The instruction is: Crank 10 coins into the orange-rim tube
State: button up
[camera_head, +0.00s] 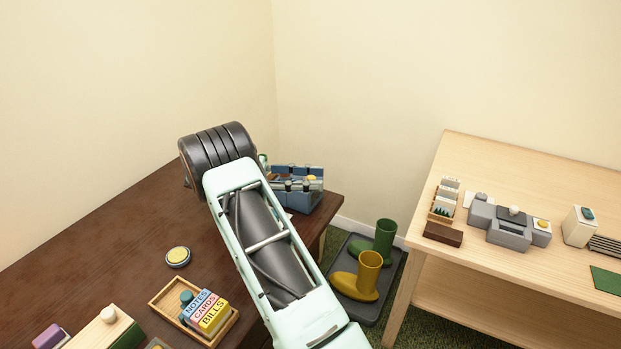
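A blue device (306,201) with several grey upright tubes or knobs and a small yellow spot stands near the far right corner of the dark brown table. My arm hides its left part. It may be the coin device, but I cannot make out a crank, coins or an orange rim. My pale green arm reaches across the table from the lower right, ending in a dark ribbed joint. My gripper is hidden behind the arm, so its fingers and anything in them do not show.
The dark table (110,240) holds a round yellow-topped tin (178,256) and a wooden tray (165,313) with labelled boxes. A light wooden table (480,270) at right bears a grey device (508,228).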

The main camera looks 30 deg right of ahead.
jog(key=v, duration=0.7)
jog(key=shift+w+a, duration=0.2)
jog(key=shift+a, duration=0.05)
jog(key=shift+d, duration=0.1)
dwell(0.4)
